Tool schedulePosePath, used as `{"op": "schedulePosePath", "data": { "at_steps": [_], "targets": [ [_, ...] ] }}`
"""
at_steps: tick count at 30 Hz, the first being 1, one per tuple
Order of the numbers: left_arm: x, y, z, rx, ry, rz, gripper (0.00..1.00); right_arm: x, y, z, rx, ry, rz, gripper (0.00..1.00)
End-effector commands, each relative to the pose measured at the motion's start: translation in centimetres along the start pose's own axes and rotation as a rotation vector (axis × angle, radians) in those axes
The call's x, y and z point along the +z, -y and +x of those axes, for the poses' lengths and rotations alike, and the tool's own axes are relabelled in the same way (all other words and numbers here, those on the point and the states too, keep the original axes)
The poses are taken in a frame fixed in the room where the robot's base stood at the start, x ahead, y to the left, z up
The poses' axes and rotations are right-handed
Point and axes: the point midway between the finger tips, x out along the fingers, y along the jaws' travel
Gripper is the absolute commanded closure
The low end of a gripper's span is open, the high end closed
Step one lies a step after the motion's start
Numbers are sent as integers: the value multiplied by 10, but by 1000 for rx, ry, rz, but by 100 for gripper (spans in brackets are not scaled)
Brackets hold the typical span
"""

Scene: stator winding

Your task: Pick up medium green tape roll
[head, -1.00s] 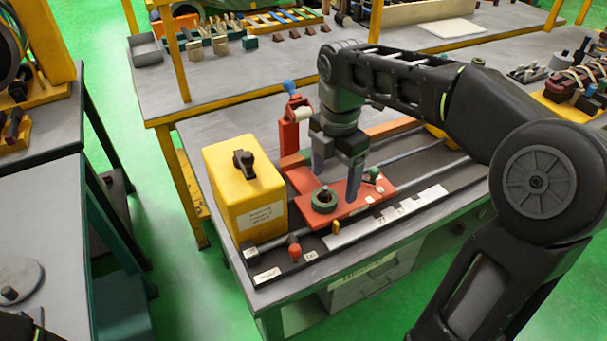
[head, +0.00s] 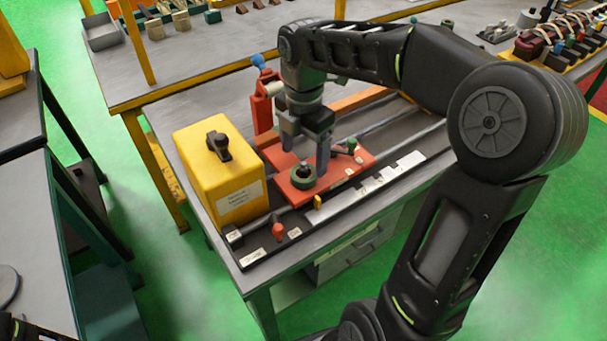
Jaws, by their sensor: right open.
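A green tape roll (head: 303,180) with a dark centre lies on a red-orange plate (head: 352,165) on the workbench. No second roll is clear, so I cannot compare sizes. My right gripper (head: 305,158) points down, open and empty, with its fingers spread just behind and above the roll. One finger comes down close to the roll's right rear side; I cannot tell whether it touches.
A yellow box (head: 240,190) with a black knob stands left of the plate. A red holder with a blue knob (head: 262,95) stands behind it. A small green-topped part (head: 351,145) sits at the plate's right. Metal rails run along the bench.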

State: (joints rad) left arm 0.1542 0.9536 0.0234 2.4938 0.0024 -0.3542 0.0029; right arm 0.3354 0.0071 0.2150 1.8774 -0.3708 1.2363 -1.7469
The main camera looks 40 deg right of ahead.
Motion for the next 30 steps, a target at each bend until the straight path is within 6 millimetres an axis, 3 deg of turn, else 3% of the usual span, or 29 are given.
{"op": "schedulePosePath", "data": {
  "at_steps": [7,17,30],
  "targets": [
    [0,-1,-3,0,1,0,55,0,0,7,-1,0,1,21],
    [1,-3,-9,-3,3,-2,55,0,1,50,-1,-1,1,21],
    [1,-2,-9,-3,3,-2,55,0,0,52,1,0,1,21]
  ]
}}
